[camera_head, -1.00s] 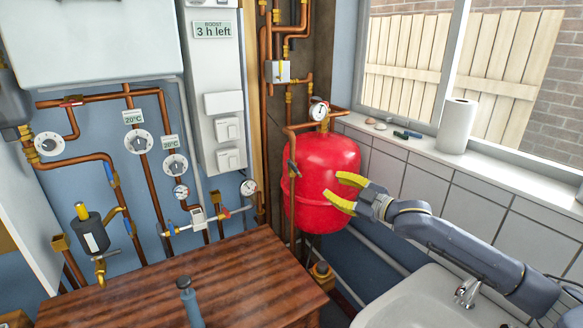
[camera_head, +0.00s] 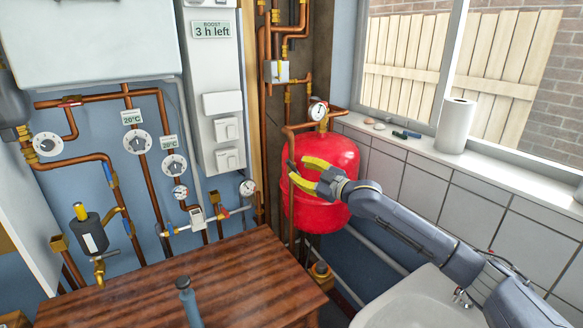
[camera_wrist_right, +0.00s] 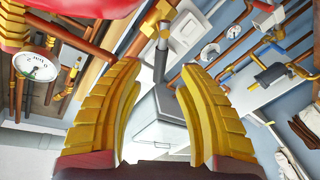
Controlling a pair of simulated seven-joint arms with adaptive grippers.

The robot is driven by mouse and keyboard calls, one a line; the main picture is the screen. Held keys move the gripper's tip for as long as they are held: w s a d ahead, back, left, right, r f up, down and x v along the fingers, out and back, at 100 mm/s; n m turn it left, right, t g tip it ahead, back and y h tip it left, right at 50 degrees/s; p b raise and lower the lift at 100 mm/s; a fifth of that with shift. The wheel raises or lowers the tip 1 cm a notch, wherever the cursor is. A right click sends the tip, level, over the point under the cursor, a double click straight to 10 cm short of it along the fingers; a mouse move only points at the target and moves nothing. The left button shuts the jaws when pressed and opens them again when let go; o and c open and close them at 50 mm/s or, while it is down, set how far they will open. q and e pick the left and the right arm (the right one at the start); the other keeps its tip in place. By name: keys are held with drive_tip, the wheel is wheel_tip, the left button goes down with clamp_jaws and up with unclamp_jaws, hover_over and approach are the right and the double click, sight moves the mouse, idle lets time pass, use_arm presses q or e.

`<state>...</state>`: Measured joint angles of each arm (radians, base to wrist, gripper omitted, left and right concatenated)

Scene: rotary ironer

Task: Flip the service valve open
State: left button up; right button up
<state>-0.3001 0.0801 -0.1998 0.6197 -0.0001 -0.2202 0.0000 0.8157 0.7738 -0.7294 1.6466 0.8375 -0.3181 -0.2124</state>
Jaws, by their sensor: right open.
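A service valve with a dark grey lever (camera_head: 291,167) sits on the upright copper pipe left of the red vessel (camera_head: 318,208). In the right wrist view, a grey lever (camera_wrist_right: 160,62) hangs from a brass fitting (camera_wrist_right: 156,18), beyond the gap between my fingers. My right gripper (camera_head: 299,170) is open, in front of the red vessel, its yellow fingertips close to the lever. It also shows in the wrist view (camera_wrist_right: 160,68), with nothing between its fingers. I cannot tell whether a fingertip touches the lever. My left gripper is not in view.
A pressure gauge (camera_head: 318,110) sits above the vessel. Copper pipes, dials and a grey control panel (camera_head: 215,90) cover the wall. A wooden worktop (camera_head: 240,265) lies below, a sink (camera_head: 420,300) at lower right. A paper roll (camera_head: 456,126) stands on the sill.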

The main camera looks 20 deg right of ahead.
sight(294, 167)
drive_tip(key=shift+x, duration=2.35)
drive_tip(key=shift+c, duration=0.5)
clamp_jaws()
